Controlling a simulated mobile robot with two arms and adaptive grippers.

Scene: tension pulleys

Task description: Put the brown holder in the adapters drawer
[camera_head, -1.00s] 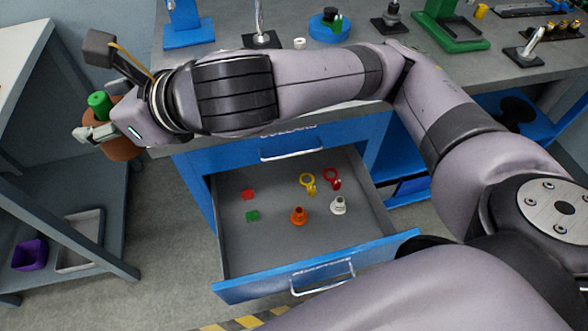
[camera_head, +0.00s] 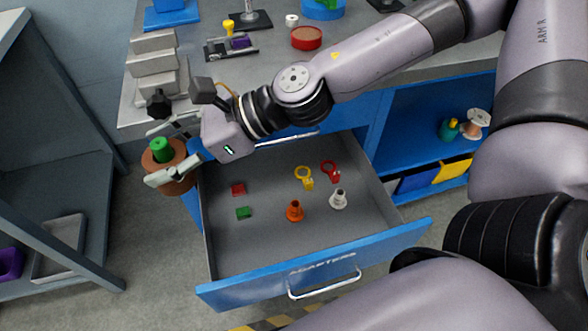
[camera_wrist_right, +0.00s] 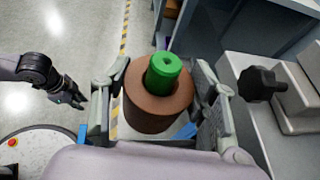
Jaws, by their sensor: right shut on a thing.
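The brown holder (camera_head: 167,172) is a round brown cylinder with a green peg (camera_head: 160,148) standing in its top. My right gripper (camera_head: 165,155) is shut on it, with one finger on each side, and holds it upright just left of the open drawer. In the right wrist view the brown holder (camera_wrist_right: 158,105) sits between the two fingers. The adapters drawer (camera_head: 320,270), with a blue front labelled ADAPTERS, is pulled open. In the right wrist view another dark gripper (camera_wrist_right: 68,95), seemingly my left one, shows at the left; its fingers are too small to judge.
In the drawer lie an orange adapter (camera_head: 294,211), a white adapter (camera_head: 339,199), yellow and red ringed pieces, and small red and green blocks. The drawer's front left floor is bare. A grey shelf (camera_head: 60,170) stands left. Grey stepped blocks (camera_head: 153,65) sit on the worktop's corner.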

